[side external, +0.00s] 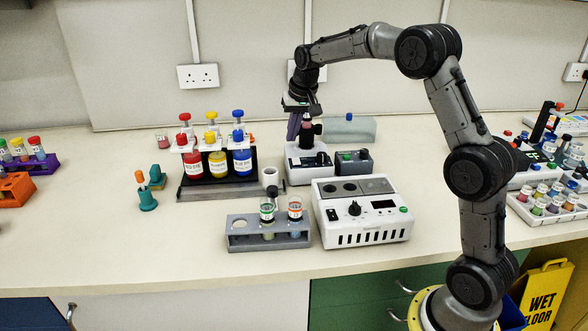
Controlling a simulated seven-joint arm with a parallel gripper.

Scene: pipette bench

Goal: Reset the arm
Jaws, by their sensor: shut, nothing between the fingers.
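My gripper (303,122) hangs from the arm, pointing down, at the back middle of the bench. It is shut with nothing held. It is above or just in front of a small white device (305,168) with a black knob on top; I cannot tell whether the fingers touch it. The arm arches from the yellow-ringed base at the lower right up and over to the left.
A white control box (362,232) and a grey tube rack (243,236) stand in front. Red, yellow and blue dye bottles (217,163) stand in a rack at left. Vials (557,196) crowd the right. The bench (95,230) is clear at left front.

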